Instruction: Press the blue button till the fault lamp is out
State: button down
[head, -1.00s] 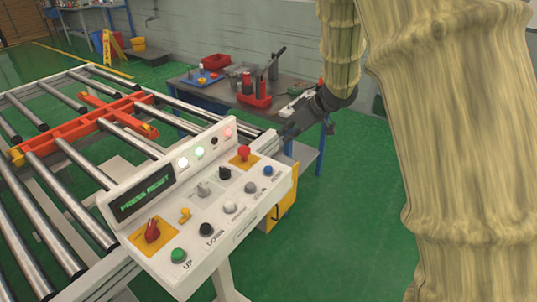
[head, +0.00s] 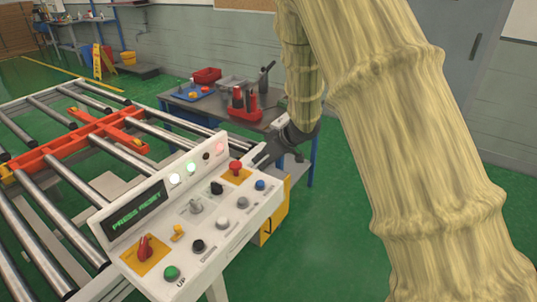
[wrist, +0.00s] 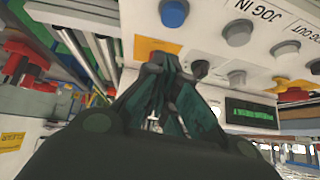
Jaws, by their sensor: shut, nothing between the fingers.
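The blue button (head: 260,185) is at the far right end of the white control panel (head: 150,262), labelled RESET. It also shows at the top of the wrist view (wrist: 173,13). The display (head: 136,211) reads PRESS RESET. A pinkish-red lamp (head: 220,147), which looks lit, sits at the right of the lamp row; its label is not readable. My gripper (head: 258,160) is shut and empty beside the panel's right end, behind the red mushroom button. In the wrist view its fingertips (wrist: 163,62) are close to the panel, apart from the blue button.
A red mushroom button (head: 236,168) on a yellow plate is close to my fingers. Several other buttons and knobs share the panel. A roller conveyor with an orange frame (head: 90,145) lies left. A bench with red tools (head: 240,105) stands behind. Green floor is clear at right.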

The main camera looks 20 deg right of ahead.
aim_at(261, 182)
jog(key=f, duration=0.3)
jog(key=shift+w+a+f, duration=0.15)
jog(key=shift+a+f, duration=0.05)
jog(key=shift+a, duration=0.1)
jog(key=shift+f+p, duration=0.35)
jog(key=shift+f, duration=0.45)
jog(key=shift+f, duration=0.15)
jog(key=shift+d+f+p, duration=0.1)
jog(key=shift+f+p, duration=0.3)
jog(key=shift+f, duration=0.4)
notch_tip(261, 182, up, 4)
jog(key=p, duration=0.5)
jog(key=shift+w+r, duration=0.15)
jog(key=shift+r, duration=0.05)
jog(key=shift+s+d+r, duration=0.2)
jog(key=b+v, duration=0.2)
jog(key=v, duration=0.7)
